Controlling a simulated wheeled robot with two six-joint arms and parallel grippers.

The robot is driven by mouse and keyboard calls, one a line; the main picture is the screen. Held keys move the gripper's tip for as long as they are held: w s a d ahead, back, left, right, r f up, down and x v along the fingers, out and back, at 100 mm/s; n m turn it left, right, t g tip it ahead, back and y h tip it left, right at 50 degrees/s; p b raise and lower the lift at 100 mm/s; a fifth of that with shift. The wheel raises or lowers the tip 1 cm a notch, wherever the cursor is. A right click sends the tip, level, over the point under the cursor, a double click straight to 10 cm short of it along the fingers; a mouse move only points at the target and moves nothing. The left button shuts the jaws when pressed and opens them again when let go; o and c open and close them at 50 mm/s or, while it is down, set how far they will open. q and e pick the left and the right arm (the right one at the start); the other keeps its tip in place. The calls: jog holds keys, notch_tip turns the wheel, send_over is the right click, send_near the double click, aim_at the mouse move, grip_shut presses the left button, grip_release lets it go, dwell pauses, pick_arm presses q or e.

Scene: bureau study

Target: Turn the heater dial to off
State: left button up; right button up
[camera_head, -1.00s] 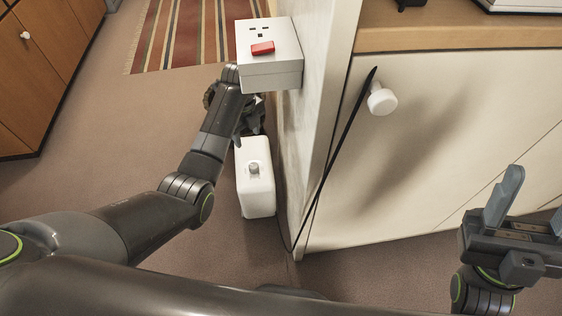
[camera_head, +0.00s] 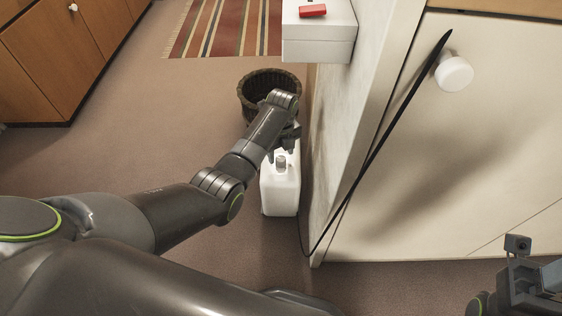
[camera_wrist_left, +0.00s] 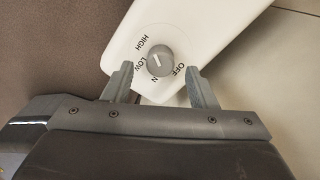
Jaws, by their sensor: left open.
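The white heater (camera_head: 281,193) stands on the floor beside the cabinet's side panel, with a small grey dial (camera_head: 281,161) on top. In the left wrist view the dial (camera_wrist_left: 160,62) has a white mark pointing up and left, towards the LOW and HIGH lettering. OFF is printed to its right. My left gripper (camera_wrist_left: 159,69) is open, its fingertips on either side of the dial, apart from it. In the head view my left gripper (camera_head: 284,148) is just above the heater. My right gripper (camera_head: 535,285) is cut off at the lower right corner.
A dark wicker basket (camera_head: 257,86) stands behind my left wrist. Carpet to the left is open.

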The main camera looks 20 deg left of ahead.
aim_at(281, 161)
pick_arm(q)
jog(key=shift+f+b, duration=0.45)
jog(key=shift+f, duration=0.8)
jog(key=c, duration=1)
